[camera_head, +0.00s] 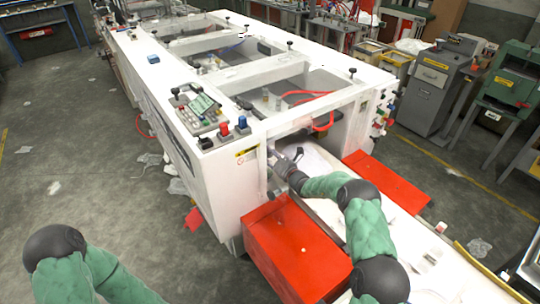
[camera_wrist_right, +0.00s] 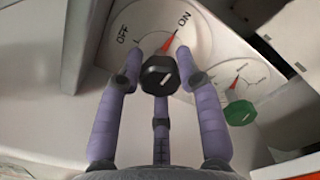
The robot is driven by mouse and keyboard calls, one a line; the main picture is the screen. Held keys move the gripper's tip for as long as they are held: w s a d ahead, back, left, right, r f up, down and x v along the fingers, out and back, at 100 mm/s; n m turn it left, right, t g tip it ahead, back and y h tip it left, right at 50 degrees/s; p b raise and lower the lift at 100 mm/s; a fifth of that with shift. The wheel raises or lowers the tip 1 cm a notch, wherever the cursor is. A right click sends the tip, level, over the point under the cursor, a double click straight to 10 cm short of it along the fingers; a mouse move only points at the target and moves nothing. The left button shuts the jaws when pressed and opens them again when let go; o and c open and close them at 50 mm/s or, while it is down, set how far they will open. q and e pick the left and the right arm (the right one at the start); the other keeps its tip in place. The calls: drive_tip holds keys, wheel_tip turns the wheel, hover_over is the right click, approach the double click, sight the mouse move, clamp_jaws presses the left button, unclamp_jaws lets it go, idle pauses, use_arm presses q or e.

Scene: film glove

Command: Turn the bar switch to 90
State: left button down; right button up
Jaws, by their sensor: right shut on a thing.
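In the right wrist view a black knob (camera_wrist_right: 160,78) with a white mark stands in front of a round white dial (camera_wrist_right: 150,25) lettered OFF and ON. A red pointer on this dial is directed up toward ON. My right gripper (camera_wrist_right: 158,62) is shut on the black knob, with fingers on both sides and a third finger below. In the head view my right gripper (camera_head: 280,162) reaches into the open front end of the white machine (camera_head: 225,200). The knob is too small to make out there. My left gripper is outside the picture; only part of its arm shows.
A green knob (camera_wrist_right: 240,112) with a smaller dial is close to the right of my fingers in the wrist view. Red boxes (camera_head: 295,250) flank the machine's opening. A control panel (camera_head: 200,112) sits on the machine's top. The floor at left is mostly free.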

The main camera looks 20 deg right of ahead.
drive_tip(key=shift+d+r, duration=0.1)
drive_tip(key=shift+r, duration=0.1)
drive_tip(key=o, duration=1.2)
drive_tip(key=shift+w, duration=0.1)
drive_tip(key=shift+c, duration=0.2)
drive_tip(key=shift+f, duration=0.1)
drive_tip(key=v, duration=1.2)
